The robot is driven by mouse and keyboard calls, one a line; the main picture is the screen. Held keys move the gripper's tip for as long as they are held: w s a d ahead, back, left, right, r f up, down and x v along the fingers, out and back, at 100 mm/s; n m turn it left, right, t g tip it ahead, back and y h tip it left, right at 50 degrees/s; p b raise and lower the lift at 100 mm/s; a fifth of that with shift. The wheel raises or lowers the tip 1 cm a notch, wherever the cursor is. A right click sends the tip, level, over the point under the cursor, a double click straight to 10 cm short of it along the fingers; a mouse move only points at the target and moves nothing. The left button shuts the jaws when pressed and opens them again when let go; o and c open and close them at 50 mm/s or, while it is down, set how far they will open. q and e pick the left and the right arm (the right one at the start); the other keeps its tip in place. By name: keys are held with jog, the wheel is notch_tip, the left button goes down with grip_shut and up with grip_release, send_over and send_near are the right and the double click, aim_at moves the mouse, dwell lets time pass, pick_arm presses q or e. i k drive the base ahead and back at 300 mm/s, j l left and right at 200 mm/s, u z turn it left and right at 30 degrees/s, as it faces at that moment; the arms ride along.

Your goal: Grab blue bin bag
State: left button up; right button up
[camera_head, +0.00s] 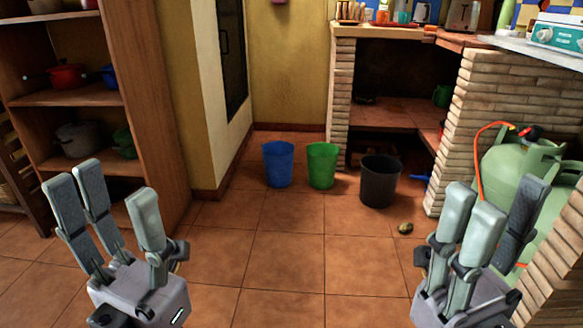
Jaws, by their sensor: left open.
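A blue bin (278,164) stands upright on the tiled floor near the back wall, to the left of a green bin (322,166) and a black bin (380,181). I cannot tell whether a bag lines the blue bin. My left gripper (108,212) is open and empty in the left foreground, well short of the bins. My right gripper (484,222) is in the right foreground with its fingers up. Nothing shows in it, and its fingers overlap in this view, so its opening is unclear.
A wooden shelf (148,100) with pots stands on the left. Brick counters (490,105) and a green gas cylinder (515,185) are on the right. A small dark round object (405,228) lies on the floor. The middle floor (290,250) is clear.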

aim_at(279, 165)
jog(key=i+l, duration=0.1)
jog(key=i, duration=0.65)
jog(key=i+l, duration=0.15)
jog(key=i, duration=0.65)
jog(key=i+l, duration=0.1)
jog(key=i, duration=0.65)
jog(key=i+l, duration=0.1)
jog(key=i, duration=0.7)
jog(key=i+l, duration=0.1)
jog(key=i, duration=0.65)
jog(key=u, duration=0.05)
